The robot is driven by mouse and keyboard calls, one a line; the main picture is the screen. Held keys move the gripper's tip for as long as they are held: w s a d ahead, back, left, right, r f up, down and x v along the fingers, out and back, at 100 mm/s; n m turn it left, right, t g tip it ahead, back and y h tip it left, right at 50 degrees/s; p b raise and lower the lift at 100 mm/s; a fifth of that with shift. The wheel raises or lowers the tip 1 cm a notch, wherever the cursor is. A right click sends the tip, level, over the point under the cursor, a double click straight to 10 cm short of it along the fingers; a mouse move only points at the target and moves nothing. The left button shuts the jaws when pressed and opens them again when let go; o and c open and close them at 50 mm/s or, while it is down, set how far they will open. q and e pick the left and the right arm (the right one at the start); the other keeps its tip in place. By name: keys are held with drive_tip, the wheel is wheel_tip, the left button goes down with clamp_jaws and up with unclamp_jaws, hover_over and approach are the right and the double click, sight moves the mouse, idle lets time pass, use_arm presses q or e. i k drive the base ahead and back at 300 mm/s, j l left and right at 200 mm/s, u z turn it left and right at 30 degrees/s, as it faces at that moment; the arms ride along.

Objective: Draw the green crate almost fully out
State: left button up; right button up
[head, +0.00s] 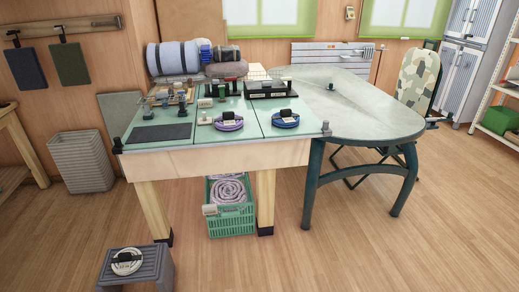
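A green crate (231,225) stands on the floor under the near side of the green-topped worktable (163,163). Its front end shows between the table's two near wooden legs, and its rear is hidden in the shade below the tabletop. A coiled pale purple-grey rope (229,191) fills it, and a small light tag (209,210) is on its front left corner. Neither of my grippers is in the head view.
A grey step stool (155,268) with a round white item (126,261) stands front left. The right table leg (265,203) is close beside the crate. The floor before the crate is clear.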

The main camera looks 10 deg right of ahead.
sight(235, 200)
drive_tip(key=i+l, duration=0.25)
drive_tip(key=i, duration=0.15)
drive_tip(key=i+l, duration=0.25)
drive_tip(key=i, duration=0.2)
drive_tip(key=i+l, duration=0.25)
drive_tip(key=i, duration=0.15)
drive_tip(key=i+l, duration=0.1)
drive_tip(key=i, duration=0.5)
drive_tip(key=i+l, duration=0.1)
drive_tip(key=i, duration=0.45)
drive_tip(key=j+u, duration=0.05)
